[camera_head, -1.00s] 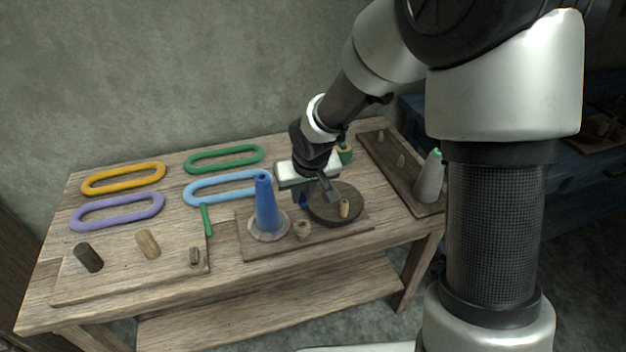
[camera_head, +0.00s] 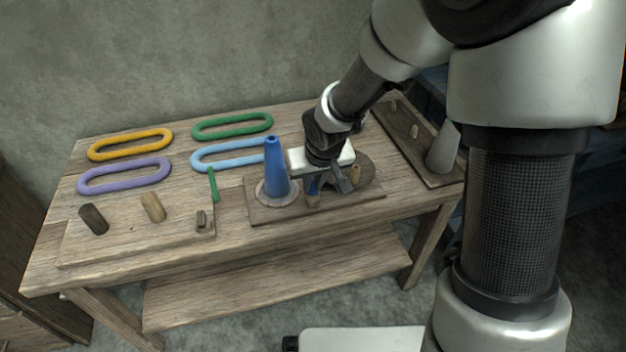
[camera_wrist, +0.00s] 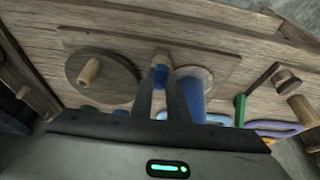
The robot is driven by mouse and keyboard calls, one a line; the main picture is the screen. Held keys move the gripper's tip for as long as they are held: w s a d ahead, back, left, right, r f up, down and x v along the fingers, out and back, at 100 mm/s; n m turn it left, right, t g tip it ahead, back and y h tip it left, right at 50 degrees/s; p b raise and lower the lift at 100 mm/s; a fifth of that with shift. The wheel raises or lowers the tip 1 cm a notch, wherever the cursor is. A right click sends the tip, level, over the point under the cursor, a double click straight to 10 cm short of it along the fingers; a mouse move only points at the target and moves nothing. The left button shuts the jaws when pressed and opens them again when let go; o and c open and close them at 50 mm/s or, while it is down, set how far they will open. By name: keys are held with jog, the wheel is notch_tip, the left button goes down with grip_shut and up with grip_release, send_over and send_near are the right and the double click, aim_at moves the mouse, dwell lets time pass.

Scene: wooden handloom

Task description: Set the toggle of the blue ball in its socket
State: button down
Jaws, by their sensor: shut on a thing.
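My gripper (camera_head: 314,181) is shut on a small blue piece, likely the toggle (camera_head: 312,187), beside the blue cone (camera_head: 275,170). In the wrist view the toggle (camera_wrist: 160,76) shows between the fingertips (camera_wrist: 163,83). A small wooden cup, likely the socket (camera_head: 311,200), stands on the board right of the cone. The toggle's lower end is at or just above this cup, which also shows just beyond it in the wrist view (camera_wrist: 161,57). I cannot tell whether the toggle is inside the cup. The fingers hide part of it.
The blue cone stands close to the fingers on a pale round base (camera_head: 277,200). A dark round disc with a wooden peg (camera_head: 356,174) lies on the other side. A tray (camera_head: 415,150) with a grey cone (camera_head: 443,148) is farther right. Coloured loops (camera_head: 125,176) lie at left.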

jog(key=c, duration=1.6)
grip_release()
jog(key=shift+c, duration=0.2)
jog(key=p+v, duration=0.7)
jog(key=v, duration=1)
jog(key=shift+r, duration=0.2)
